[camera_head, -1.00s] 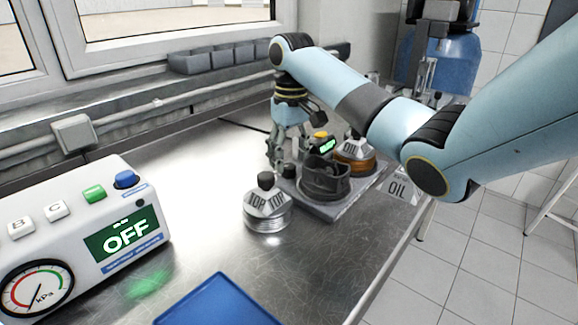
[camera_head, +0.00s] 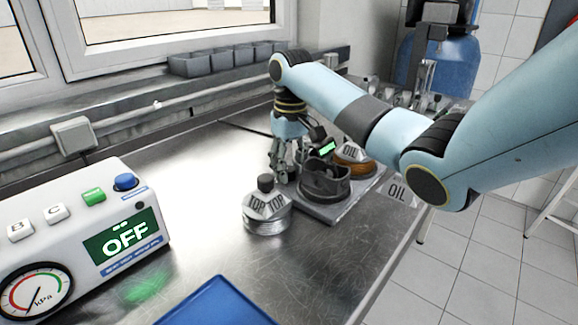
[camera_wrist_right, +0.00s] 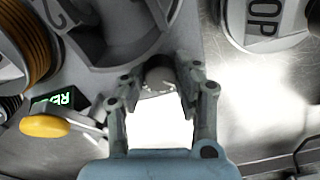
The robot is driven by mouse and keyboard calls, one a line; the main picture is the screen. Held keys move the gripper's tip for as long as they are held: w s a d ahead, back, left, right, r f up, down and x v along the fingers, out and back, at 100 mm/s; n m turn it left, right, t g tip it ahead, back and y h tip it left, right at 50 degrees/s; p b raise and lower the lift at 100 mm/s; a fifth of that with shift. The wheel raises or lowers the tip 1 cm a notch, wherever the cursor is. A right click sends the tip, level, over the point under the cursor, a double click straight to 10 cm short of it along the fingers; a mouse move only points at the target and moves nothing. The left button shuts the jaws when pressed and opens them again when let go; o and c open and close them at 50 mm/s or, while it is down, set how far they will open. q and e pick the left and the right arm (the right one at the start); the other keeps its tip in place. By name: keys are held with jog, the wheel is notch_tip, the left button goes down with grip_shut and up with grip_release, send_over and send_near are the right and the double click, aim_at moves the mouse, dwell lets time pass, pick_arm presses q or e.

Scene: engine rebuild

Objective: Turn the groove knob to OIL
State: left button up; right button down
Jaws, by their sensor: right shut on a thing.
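My right gripper (camera_head: 282,168) points down at the left end of the grey fixture plate (camera_head: 325,212). In the right wrist view its fingers (camera_wrist_right: 160,95) are shut on a small dark grey knob (camera_wrist_right: 160,72), which I take for the groove knob. The knob's marking and setting cannot be read. A dark round piston fixture (camera_head: 325,180) stands on the plate, right of the gripper. A small green display (camera_head: 328,148) shows behind it; its text is unclear, also in the right wrist view (camera_wrist_right: 52,102). My left gripper is not in view.
A ring stack labelled TOP (camera_head: 267,212) stands close by, left of the plate. A control box (camera_head: 75,225) showing OFF is at left, a blue tray (camera_head: 215,305) at front. The middle bench is clear.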

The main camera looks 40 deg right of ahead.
aim_at(290, 169)
jog(key=shift+r+p, duration=0.2)
jog(key=shift+p, duration=0.25)
jog(key=shift+n+p, duration=0.5)
jog(key=shift+n, duration=0.2)
jog(key=shift+f, duration=0.15)
jog(key=c, duration=1)
grip_release()
jog(key=shift+o, duration=0.2)
notch_tip(290, 169, up, 8)
jog(key=shift+d+f, duration=0.1)
jog(key=shift+f, duration=0.15)
jog(key=shift+f, duration=0.1)
